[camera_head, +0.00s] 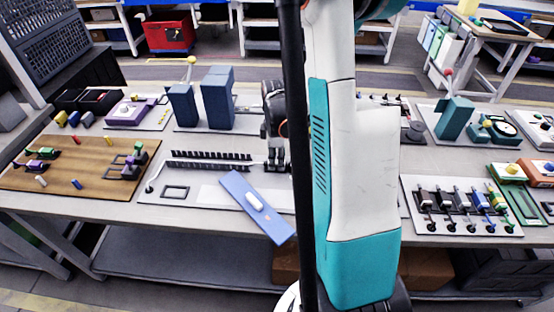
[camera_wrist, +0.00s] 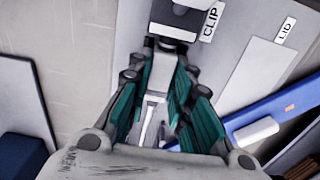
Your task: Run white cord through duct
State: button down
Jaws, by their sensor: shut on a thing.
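The duct (camera_head: 212,155) is two black, comb-like rows on a pale board on the table, left of my arm in the head view. A thin white cord (camera_head: 156,176) starts near a dark end at the board's left and rises to the duct; a pale line continues between the rows towards my gripper (camera_head: 277,160). My gripper is at the duct's right end, low over the board. In the wrist view my gripper (camera_wrist: 162,75) is shut on the white cord (camera_wrist: 149,122), which shows between the teal finger pads. The exact grip point is partly hidden.
A blue lid (camera_head: 238,188) with a white handle lies askew at the board's front right. A dark clip (camera_wrist: 180,16) beside a CLIP label lies just beyond my fingertips. Tall blue blocks (camera_head: 217,98) stand behind the duct. A wooden board (camera_head: 75,160) lies left.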

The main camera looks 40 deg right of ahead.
jog(key=c, duration=1.4)
grip_release()
jog(key=shift+o, duration=0.2)
jog(key=shift+r, duration=0.15)
notch_tip(320, 180, up, 12)
jog(key=shift+w, duration=0.1)
